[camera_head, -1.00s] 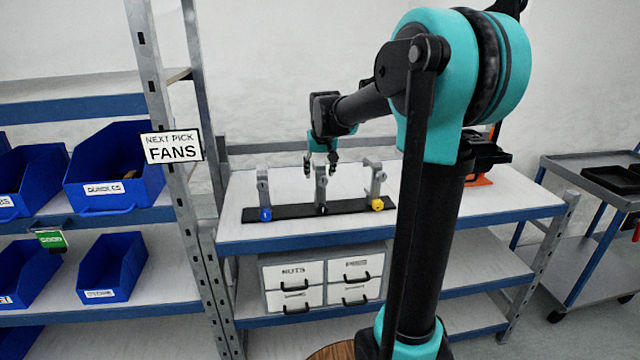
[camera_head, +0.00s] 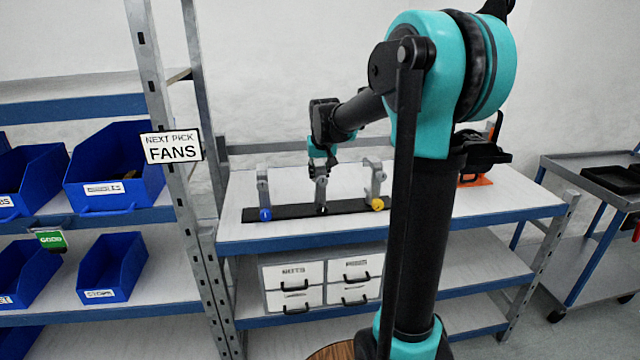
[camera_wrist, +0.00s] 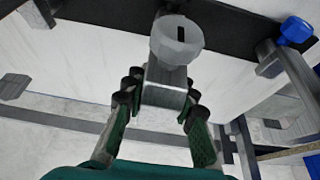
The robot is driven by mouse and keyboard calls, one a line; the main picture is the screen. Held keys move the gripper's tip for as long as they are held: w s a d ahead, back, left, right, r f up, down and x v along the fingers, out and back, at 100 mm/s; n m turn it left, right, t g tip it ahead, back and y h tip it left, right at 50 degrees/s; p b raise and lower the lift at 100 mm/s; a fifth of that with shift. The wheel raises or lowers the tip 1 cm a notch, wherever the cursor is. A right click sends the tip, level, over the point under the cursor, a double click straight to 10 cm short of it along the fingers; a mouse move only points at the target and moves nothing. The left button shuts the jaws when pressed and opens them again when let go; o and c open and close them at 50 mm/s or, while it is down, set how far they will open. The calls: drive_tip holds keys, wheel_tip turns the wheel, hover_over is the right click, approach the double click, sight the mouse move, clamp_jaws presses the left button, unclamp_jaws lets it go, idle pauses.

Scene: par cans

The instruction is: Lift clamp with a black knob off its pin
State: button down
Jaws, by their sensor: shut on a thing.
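The clamp with the black knob (camera_head: 321,194) is the middle one of three grey clamps on a black bar (camera_head: 345,208) on the bench. It stands upright, its dark knob low at the front. My gripper (camera_head: 319,170) is at its upper end, fingers on either side. In the wrist view the fingers (camera_wrist: 160,92) are shut on the grey clamp body (camera_wrist: 166,78), with a rounded grey part (camera_wrist: 177,40) beyond them. The black knob cannot be made out there. The pin is hidden.
A clamp with a blue knob (camera_head: 264,213) stands to the left and one with a yellow knob (camera_head: 377,204) to the right, both close by. A shelf post with a sign (camera_head: 172,147) rises at the left.

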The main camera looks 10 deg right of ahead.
sight(319, 163)
drive_tip(key=shift+r, duration=0.1)
idle(0.6)
wheel_tip(319, 163, up, 20)
idle(0.4)
drive_tip(key=shift+f, duration=0.2)
drive_tip(key=shift+f, duration=7.65)
